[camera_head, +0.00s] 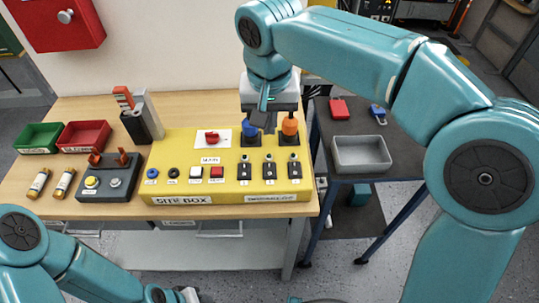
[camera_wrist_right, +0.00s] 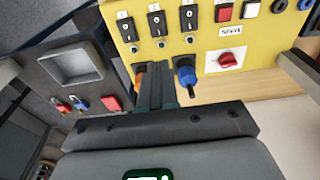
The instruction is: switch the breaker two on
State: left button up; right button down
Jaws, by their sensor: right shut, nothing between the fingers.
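The yellow site box (camera_head: 222,184) on the wooden table has three black breakers in a row at its right end. The middle breaker (camera_head: 269,170) also shows in the right wrist view (camera_wrist_right: 156,24); the left breaker (camera_head: 244,171) and right breaker (camera_head: 294,170) flank it. Their lever positions are too small to tell for sure. My right gripper (camera_head: 263,122) points down behind the breaker row, near the blue plug (camera_head: 249,130) and the orange plug (camera_head: 290,127). Its fingers (camera_wrist_right: 155,68) are shut and empty, apart from the breakers. My left arm is at the lower left; its fingers are out of view.
A red rotary switch (camera_head: 211,138) and push buttons sit on the box. Left are a dark button box (camera_head: 108,184), green bin (camera_head: 38,137) and red bin (camera_head: 84,136). A dark side table at right holds a grey tray (camera_head: 361,153). The plugs stand close to my right fingers.

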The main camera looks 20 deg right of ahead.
aim_at(269, 164)
jog(key=f, duration=0.7)
jog(key=w+f+b, duration=0.1)
jog(key=f, duration=0.3)
jog(key=shift+d+f, duration=0.15)
jog(key=shift+w+f, duration=0.2)
jog(key=shift+f, duration=0.4)
